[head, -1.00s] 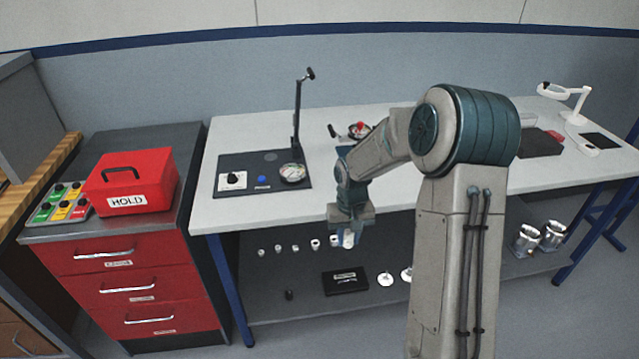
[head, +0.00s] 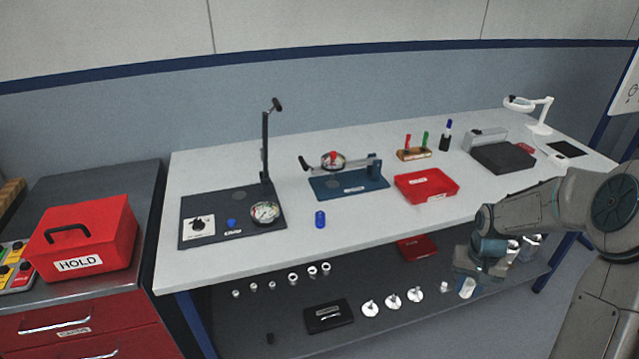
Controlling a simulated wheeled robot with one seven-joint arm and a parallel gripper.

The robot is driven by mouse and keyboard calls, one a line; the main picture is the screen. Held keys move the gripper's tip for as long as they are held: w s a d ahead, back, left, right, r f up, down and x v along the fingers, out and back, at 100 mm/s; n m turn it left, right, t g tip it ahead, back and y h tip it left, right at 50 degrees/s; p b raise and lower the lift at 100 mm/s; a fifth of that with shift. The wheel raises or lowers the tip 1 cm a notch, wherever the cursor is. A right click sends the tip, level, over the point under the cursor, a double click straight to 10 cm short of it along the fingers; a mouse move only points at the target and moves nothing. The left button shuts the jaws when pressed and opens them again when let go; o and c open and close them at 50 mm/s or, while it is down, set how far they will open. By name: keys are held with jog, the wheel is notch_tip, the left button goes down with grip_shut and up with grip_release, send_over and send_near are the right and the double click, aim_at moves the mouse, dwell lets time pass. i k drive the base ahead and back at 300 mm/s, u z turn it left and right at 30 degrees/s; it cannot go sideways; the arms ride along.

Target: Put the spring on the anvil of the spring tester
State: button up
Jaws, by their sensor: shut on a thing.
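My gripper (head: 470,279) is at the lower right, in front of the bench edge and over the lower shelf in the picture. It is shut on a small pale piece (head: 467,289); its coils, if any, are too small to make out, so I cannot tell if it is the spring. A dark base with a tall column, lever, dial and grey disc (head: 228,210) stands at the bench's left. A blue-based lever device with a dial (head: 350,187) stands right of it. I cannot tell for sure which is the spring tester. A blue cylinder (head: 320,219) stands near the front edge.
The lower shelf holds several small rings, white discs (head: 393,301) and a black case (head: 328,315). The bench's front left strip is clear.

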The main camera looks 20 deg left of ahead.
aim_at(238, 196)
jog(key=z, duration=1.4)
jog(key=k, duration=0.9)
jog(key=u, duration=2.25)
